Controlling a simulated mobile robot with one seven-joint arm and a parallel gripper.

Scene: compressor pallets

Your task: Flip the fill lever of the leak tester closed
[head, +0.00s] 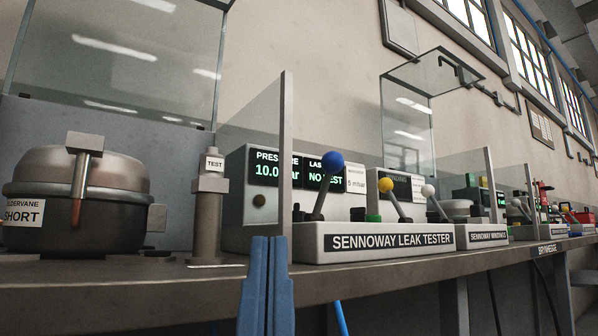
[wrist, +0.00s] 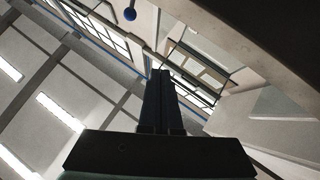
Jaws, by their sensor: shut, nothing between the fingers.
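The leak tester (head: 392,242) is a pale box on the bench, lettered "SENNOWAY LEAK TESTER". A lever with a blue knob (head: 333,161) stands at its left end, its top leaning right. A yellow-knobbed lever (head: 386,185) and a white-knobbed lever (head: 428,190) lean left farther along. No label marks which is the fill lever. My gripper (head: 268,238), with blue fingers, is shut and empty at the bench's front edge, below and left of the blue knob. In the wrist view the blue knob (wrist: 130,13) is beyond and left of the fingertips (wrist: 160,73).
A display (head: 277,170) behind the levers shows pressure and "NO TEST". A clear panel (head: 270,160) stands just left of the levers. A grey post marked "TEST" (head: 209,205) and a round compressor (head: 80,200) stand at left. The bench edge (head: 180,290) runs below.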

